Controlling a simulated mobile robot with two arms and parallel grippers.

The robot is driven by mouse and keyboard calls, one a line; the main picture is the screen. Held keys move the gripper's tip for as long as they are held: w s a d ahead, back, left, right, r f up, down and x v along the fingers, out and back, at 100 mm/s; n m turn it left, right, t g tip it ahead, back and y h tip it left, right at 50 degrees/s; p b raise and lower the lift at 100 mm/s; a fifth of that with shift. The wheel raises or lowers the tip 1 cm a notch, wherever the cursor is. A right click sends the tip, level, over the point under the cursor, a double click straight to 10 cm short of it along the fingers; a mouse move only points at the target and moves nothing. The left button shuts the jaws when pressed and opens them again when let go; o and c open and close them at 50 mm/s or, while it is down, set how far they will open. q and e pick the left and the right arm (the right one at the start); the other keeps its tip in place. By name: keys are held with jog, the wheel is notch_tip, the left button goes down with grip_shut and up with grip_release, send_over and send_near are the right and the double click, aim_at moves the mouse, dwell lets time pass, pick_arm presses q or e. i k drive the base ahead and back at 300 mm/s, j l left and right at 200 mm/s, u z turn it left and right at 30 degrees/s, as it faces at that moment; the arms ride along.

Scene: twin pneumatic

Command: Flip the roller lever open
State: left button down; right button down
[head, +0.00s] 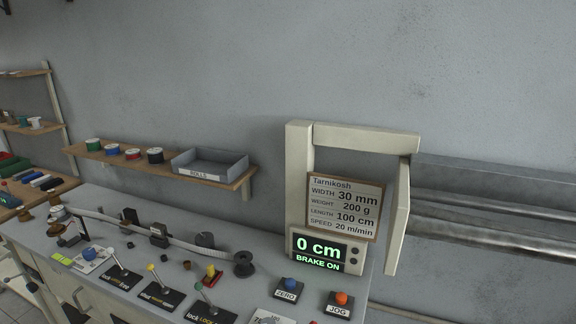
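Several small levers stand on dark label plates along the front of the grey bench. One has a pale bluish knob (111,251), one a yellow knob (150,267) and one a green knob (198,286). All three lean up and to the left from their plates. The plate text is too small to read surely, so I cannot tell which is the roller lever. A pale strip (135,227) runs across the bench past dark blocks to a black spool (244,264). Neither of my grippers is in view.
A display (319,249) reads "0 cm, BRAKE ON" below a specification sign (344,206) on a pale frame. Blue ZERO (289,284) and orange JOG (341,298) buttons sit at the front right. A wall shelf holds coloured spools and a grey tray (210,171).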

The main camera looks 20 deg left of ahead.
aim_at(149, 268)
jog(key=u, duration=1.65)
jog(key=i+j+z, duration=0.1)
jog(key=j, duration=0.3)
jog(key=i+j, duration=0.2)
jog(key=j, duration=0.25)
jog(key=i+j+z, duration=0.15)
jog(key=j, duration=0.25)
jog(key=i+j+z, duration=0.1)
jog(key=j, duration=0.35)
jog(key=i+j+z, duration=0.1)
jog(key=j, duration=0.35)
jog(key=i+j, duration=0.15)
jog(key=j, duration=0.3)
jog(key=i+j+z, duration=0.15)
jog(key=j, duration=0.3)
